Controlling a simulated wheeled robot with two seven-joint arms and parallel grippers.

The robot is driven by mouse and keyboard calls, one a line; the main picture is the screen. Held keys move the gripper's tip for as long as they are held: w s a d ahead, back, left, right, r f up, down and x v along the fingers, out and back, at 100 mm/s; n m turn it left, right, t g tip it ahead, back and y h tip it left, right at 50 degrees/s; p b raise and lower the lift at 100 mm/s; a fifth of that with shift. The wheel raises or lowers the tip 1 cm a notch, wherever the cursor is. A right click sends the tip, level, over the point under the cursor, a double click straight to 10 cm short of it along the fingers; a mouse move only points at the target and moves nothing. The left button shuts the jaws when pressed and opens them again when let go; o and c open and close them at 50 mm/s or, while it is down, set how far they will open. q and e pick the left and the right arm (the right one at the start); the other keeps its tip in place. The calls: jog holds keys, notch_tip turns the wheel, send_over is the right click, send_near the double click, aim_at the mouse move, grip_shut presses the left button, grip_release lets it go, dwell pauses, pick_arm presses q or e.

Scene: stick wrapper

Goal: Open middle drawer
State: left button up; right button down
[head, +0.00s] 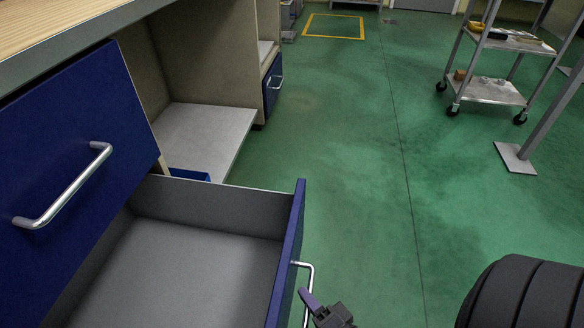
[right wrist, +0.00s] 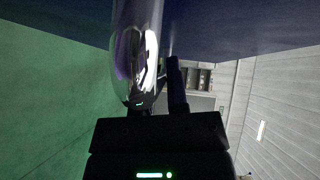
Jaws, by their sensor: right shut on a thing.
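A drawer with a blue front (head: 287,250) and grey inside (head: 185,270) stands far out of the workbench, below a closed blue drawer (head: 75,150). It appears to be the middle drawer, though what lies beneath is hidden. Its shiny metal handle (head: 307,268) is on the outer face, at the lower middle of the head view. My right gripper (head: 311,300) is at this handle, partly cut off by the lower edge. In the right wrist view the handle (right wrist: 137,45) runs between the jaws (right wrist: 155,88), which are shut on it. My left gripper is out of view.
The closed upper drawer has its own handle (head: 65,188). An open shelf (head: 200,130) and another blue drawer (head: 272,85) are further along. A wheeled metal cart (head: 490,90) stands at the upper right. The green floor (head: 350,160) between is clear.

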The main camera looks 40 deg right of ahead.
jog(key=shift+s+d, duration=0.2)
jog(key=shift+s, duration=0.1)
jog(key=c, duration=0.7)
grip_release()
jog(key=shift+o, duration=0.2)
